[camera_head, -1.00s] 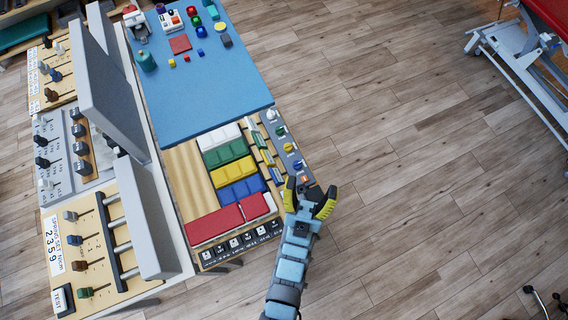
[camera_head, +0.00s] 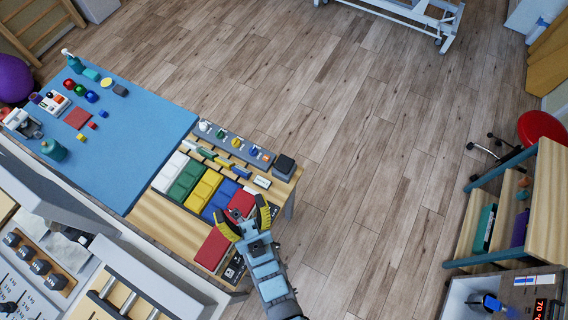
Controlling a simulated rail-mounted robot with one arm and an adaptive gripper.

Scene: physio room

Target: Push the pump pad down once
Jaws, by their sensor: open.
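No part is plainly labelled as the pump pad. A dark, raised square pad (camera_head: 285,164) sits at the right end of the grey switch strip (camera_head: 233,144), on the far right corner of the wooden bench. My gripper (camera_head: 247,216) is open, its yellow-and-black fingers apart, over the near part of the bench. It is nearer than the dark pad and to its left. A small red block (camera_head: 240,203) shows between and beyond the fingertips. No contact can be made out, and the gripper's height is hard to tell.
Blue, yellow, green and white blocks lie left of my gripper, with a long red block (camera_head: 213,249) close by. A blue mat (camera_head: 110,135) with small objects is farther left. A wooden shelf (camera_head: 510,215) stands right. The floor between is clear.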

